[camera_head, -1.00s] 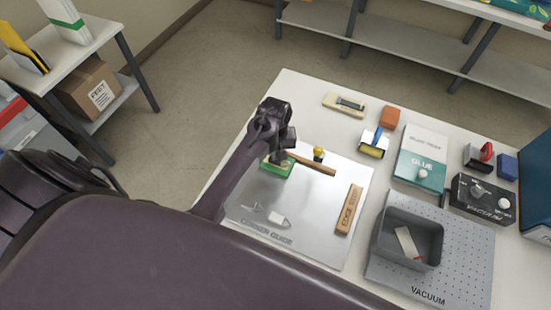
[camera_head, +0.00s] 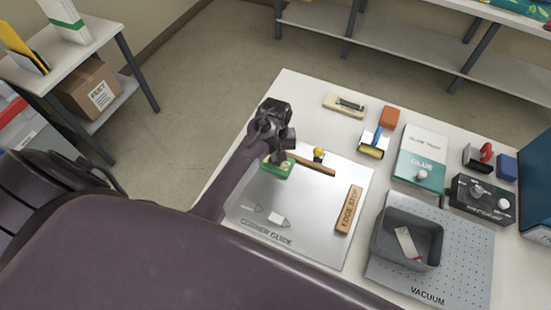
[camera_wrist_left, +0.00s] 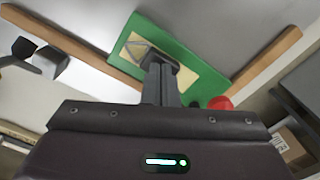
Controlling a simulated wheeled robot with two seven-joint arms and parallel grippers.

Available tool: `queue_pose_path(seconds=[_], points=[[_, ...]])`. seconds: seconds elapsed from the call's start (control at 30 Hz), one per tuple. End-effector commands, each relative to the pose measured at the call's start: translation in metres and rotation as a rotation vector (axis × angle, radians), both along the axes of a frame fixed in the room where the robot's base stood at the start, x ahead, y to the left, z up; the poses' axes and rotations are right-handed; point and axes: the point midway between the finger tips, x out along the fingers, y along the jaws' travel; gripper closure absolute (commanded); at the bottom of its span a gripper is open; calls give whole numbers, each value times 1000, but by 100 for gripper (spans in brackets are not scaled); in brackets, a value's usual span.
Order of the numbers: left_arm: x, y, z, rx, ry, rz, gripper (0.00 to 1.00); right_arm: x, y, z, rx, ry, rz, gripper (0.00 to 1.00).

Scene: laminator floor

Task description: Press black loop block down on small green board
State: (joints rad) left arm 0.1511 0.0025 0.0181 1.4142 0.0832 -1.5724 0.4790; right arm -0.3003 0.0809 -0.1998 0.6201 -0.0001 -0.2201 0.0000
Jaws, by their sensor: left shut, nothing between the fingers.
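The small green board (camera_head: 270,171) lies on the metal corner guide plate (camera_head: 322,231), against a wooden strip. In the left wrist view the green board (camera_wrist_left: 193,54) has a pale tan face. My left gripper (camera_head: 281,158) is shut and empty, with its fingers over the board. In the left wrist view its shut fingertips (camera_wrist_left: 160,68) overlap the board's tan face. A grey triangular outline (camera_wrist_left: 138,49) shows on that face beside the fingertips. I cannot clearly make out the black loop block; the fingers may hide it. My right gripper is not in view.
A wooden edge stop (camera_head: 348,209) and a grey bin (camera_head: 388,258) on the vacuum plate (camera_head: 470,262) stand right of the board. A roller (camera_head: 374,146), a glue box (camera_head: 424,150) and a control box (camera_head: 482,199) stand farther right. The plate's middle is mostly clear.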

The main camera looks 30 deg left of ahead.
Motion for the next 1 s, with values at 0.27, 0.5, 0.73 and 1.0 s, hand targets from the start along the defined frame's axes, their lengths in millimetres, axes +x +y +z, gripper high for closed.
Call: queue_pose_path(seconds=[0.27,0.5,0.73,1.0], points=[[1,0,20,1,-3,0,100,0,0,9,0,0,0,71],[2,0,34,1,-5,0,100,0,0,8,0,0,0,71],[2,0,48,1,-7,0,100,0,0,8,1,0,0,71],[3,0,64,1,-9,1,100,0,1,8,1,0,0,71]])
